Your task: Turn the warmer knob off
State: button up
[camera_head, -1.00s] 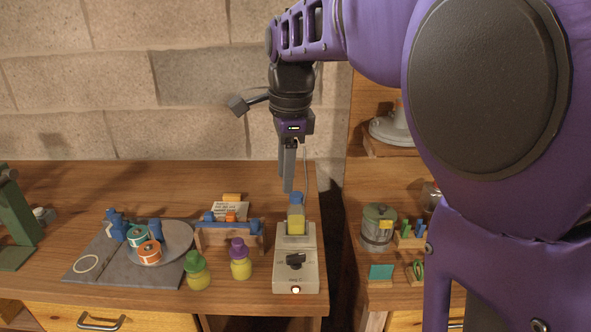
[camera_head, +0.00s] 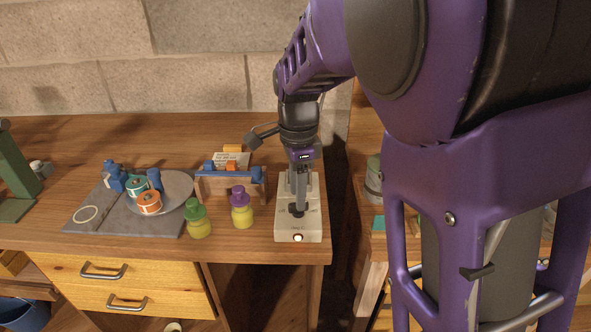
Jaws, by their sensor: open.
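The warmer (camera_head: 312,232) is a pale box near the right end of the wooden bench, with a lit lamp (camera_head: 298,238) on its front edge. Its dark knob (camera_head: 296,211) shows just below my fingers; its setting cannot be read. My gripper (camera_head: 298,205) points down over the warmer, with its fingertips at the knob. The fingers overlap in this view, and I cannot tell whether they touch the knob. The bottle on the warmer's back part is hidden behind my gripper.
A green-capped bottle (camera_head: 199,222) and a purple-capped bottle (camera_head: 241,212) stand left of the warmer. A small rack (camera_head: 230,189) is behind them. A grey mat (camera_head: 90,222) with a round tray (camera_head: 183,208) lies further left. A gap separates this bench from the right one.

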jog(key=shift+f, duration=1.25)
grip_shut()
